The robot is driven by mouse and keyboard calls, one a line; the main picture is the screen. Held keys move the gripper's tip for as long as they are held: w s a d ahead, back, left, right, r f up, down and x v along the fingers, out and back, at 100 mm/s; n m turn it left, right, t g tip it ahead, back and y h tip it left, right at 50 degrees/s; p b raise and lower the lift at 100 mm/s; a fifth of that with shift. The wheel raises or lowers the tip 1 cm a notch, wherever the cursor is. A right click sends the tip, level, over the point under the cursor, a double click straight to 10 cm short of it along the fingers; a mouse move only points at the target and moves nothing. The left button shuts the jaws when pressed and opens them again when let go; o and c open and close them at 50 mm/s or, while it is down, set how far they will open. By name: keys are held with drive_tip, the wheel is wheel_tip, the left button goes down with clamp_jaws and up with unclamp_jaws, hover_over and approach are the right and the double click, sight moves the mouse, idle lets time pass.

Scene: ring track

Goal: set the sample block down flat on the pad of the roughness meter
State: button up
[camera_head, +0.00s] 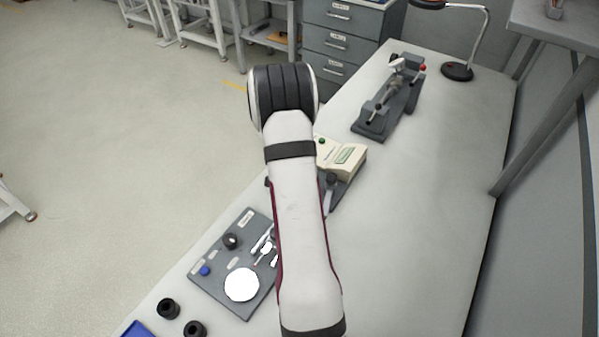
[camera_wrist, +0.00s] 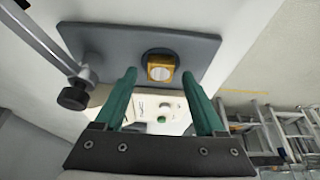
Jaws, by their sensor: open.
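The sample block (camera_wrist: 160,66) is a small brass-coloured block. In the wrist view it sits on the dark round pad (camera_wrist: 146,55) on the grey base plate of the roughness meter (camera_wrist: 90,42), and it looks flat there. My gripper (camera_wrist: 159,76) has green fingers spread apart, with one tip on each side of the block in the picture and gaps between. The meter's cream housing (camera_wrist: 158,108) shows between the fingers; it also shows in the head view (camera_head: 345,158), partly behind my arm. The block and my gripper are hidden in the head view.
A column with a dark knob (camera_wrist: 75,94) stands close left of my gripper in the wrist view. In the head view, a grey tray (camera_head: 207,285) with a white disc and small tools lies lower left. A clamp-like fixture (camera_head: 388,103) stands farther back. The bench's right side is clear.

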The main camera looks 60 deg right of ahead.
drive_tip(key=v, duration=1.1)
drive_tip(key=a+r+n+y, duration=0.1)
drive_tip(key=a+r+n, duration=0.4)
drive_tip(key=a, duration=1)
drive_tip(key=s+a+r+n+y, duration=0.2)
drive_tip(key=s+a, duration=0.5)
drive_tip(key=a, duration=0.5)
drive_tip(key=s+a+r+n+y, duration=0.1)
drive_tip(key=s+a+n+y, duration=0.2)
drive_tip(key=s+a+n, duration=0.2)
drive_tip(key=s+a, duration=0.3)
drive_tip(key=a, duration=0.4)
drive_tip(key=shift+s+r, duration=0.15)
drive_tip(key=shift+r, duration=0.2)
drive_tip(key=shift+c, duration=0.2)
